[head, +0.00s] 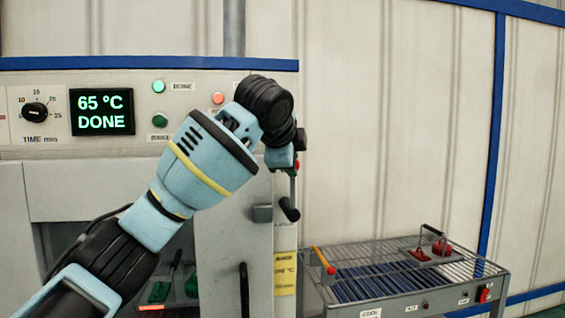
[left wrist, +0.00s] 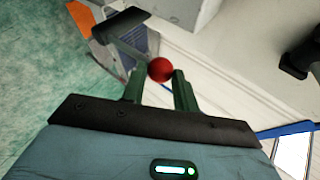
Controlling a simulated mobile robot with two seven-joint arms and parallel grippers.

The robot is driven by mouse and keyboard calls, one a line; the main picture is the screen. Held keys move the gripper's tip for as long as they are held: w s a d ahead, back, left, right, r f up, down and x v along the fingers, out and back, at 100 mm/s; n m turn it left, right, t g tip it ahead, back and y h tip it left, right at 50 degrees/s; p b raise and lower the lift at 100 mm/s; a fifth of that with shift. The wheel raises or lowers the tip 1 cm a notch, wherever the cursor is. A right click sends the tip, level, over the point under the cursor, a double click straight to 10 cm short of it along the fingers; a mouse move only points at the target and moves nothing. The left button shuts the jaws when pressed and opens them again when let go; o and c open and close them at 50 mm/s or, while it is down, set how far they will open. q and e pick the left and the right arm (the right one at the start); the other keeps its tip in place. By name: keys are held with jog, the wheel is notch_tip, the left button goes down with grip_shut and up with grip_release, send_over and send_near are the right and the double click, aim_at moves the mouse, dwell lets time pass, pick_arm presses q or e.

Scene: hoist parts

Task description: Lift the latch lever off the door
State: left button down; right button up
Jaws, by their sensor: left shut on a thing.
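The door (head: 232,235) of the grey cabinet is upright and looks closed. A bit of red also shows by the gripper in the head view. My right gripper is not in view.
The panel display (head: 102,111) reads 65 °C DONE. A black door handle (head: 244,290) and a grey block (head: 262,213) are on the door. A wire-topped cart (head: 400,270) with red-based items stands at right. The wall above it is clear.

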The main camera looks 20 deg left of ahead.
pick_arm(q)
jog(key=shift+w+d+f, duration=0.1)
jog(key=shift+w+f, duration=0.05)
jog(key=shift+f, duration=0.15)
jog(key=c, duration=1.3)
grip_release()
jog(key=shift+c, duration=0.2)
jog(key=shift+o, duration=1.4)
jog(key=shift+w, duration=0.15)
jog(key=shift+r, duration=0.1)
jog(key=v, duration=0.7)
jog(key=shift+s+r, duration=0.3)
jog(key=shift+d, duration=0.15)
